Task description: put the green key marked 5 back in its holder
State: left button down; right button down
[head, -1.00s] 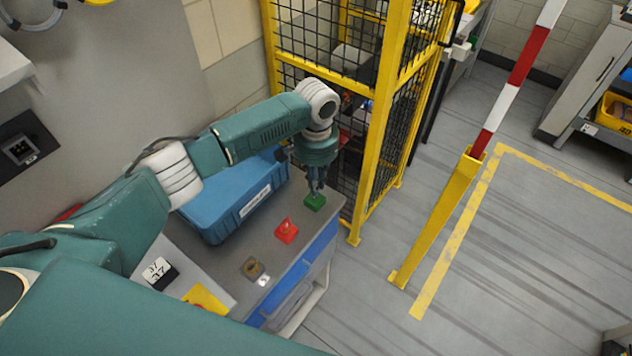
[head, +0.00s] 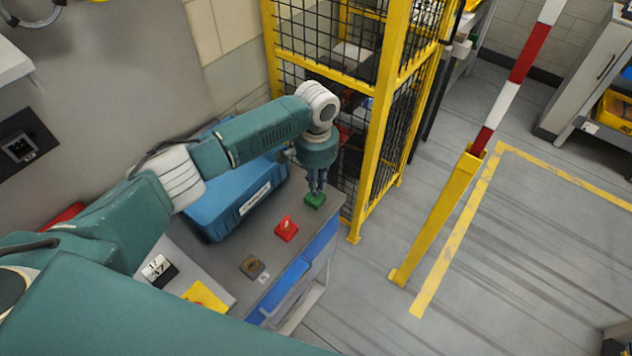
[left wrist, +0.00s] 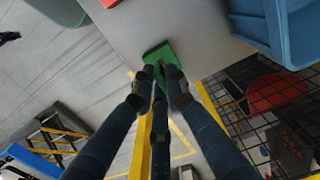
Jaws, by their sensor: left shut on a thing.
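A green piece (head: 315,202) sits on the grey bench top near its far right corner; it also shows in the left wrist view (left wrist: 158,54). My left gripper (head: 316,191) points down on it from above. In the left wrist view the fingertips (left wrist: 158,80) close together at the green piece, shut on the green key. The fingers hide most of the key, so I cannot tell how it sits against its holder. The mark 5 is not readable. My right gripper is not in view.
A red piece (head: 286,229) and a grey-brown piece (head: 252,267) stand nearer on the bench (head: 232,248). A blue crate (head: 225,215) stands behind. A yellow-framed mesh fence (head: 385,120) rises close beyond the bench. Open floor lies to the right.

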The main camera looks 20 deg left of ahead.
pick_arm(q)
jog(key=shift+f+b, duration=0.3)
jog(key=shift+f, duration=0.7)
jog(key=c, duration=1.7)
grip_release()
jog(key=shift+o, duration=0.2)
notch_tip(320, 180, up, 12)
jog(key=shift+f, duration=0.1)
